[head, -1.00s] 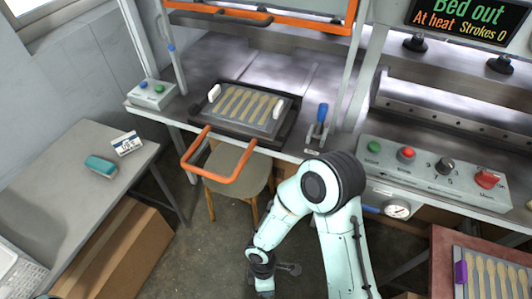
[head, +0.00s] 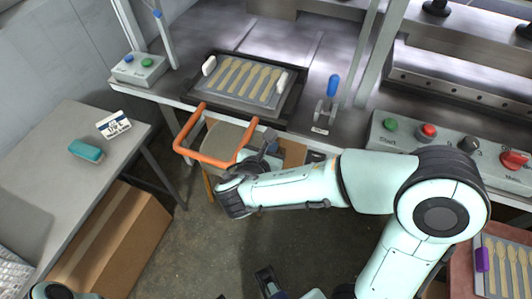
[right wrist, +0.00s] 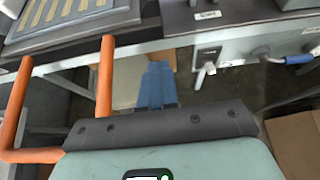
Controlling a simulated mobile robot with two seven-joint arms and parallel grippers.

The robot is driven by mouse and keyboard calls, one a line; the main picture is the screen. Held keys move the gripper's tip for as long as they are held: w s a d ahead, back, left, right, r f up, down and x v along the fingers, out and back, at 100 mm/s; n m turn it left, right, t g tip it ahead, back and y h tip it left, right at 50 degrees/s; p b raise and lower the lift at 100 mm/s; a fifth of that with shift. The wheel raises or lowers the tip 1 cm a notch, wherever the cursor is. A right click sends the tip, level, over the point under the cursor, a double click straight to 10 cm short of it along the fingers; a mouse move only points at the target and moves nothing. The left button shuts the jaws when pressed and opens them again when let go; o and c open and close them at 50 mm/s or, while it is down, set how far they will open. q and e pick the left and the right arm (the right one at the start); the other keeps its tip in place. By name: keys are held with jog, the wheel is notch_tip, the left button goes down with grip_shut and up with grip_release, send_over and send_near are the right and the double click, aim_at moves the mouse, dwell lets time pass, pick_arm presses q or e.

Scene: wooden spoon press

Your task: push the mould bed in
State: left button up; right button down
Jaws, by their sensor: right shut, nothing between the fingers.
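The mould bed (head: 245,112) is a dark tray with a grey plate holding several pale wooden spoons in a row. It sits at the front of the press table, with white grips at its sides. Its orange U-shaped handle (head: 202,154) sticks out over the front edge. My right gripper (head: 269,136) is shut and empty, just right of the handle. In the right wrist view its blue fingers (right wrist: 157,88) point towards the table front, with a gap to the handle's right bar (right wrist: 106,75).
A stool stands under the handle, partly hidden. A blue-handled lever (head: 332,88) rises right of the bed. A button box (head: 138,68) is at the left, and a control panel (head: 450,142) at the right. A side table (head: 70,190) holds a teal item (head: 86,151).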

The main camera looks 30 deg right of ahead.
aim_at(283, 128)
jog(key=x, duration=0.3)
jog(key=r+x, duration=0.1)
jog(key=x, duration=0.2)
jog(key=shift+w+d+f+b, duration=0.1)
jog(key=shift+w+d+b, duration=0.15)
jog(key=shift+d+b, duration=0.05)
pick_arm(q)
jog(key=shift+w+f, duration=0.2)
jog(key=shift+f, duration=0.1)
pick_arm(e)
jog(key=shift+w+d, duration=0.5)
jog(key=shift+d, duration=0.15)
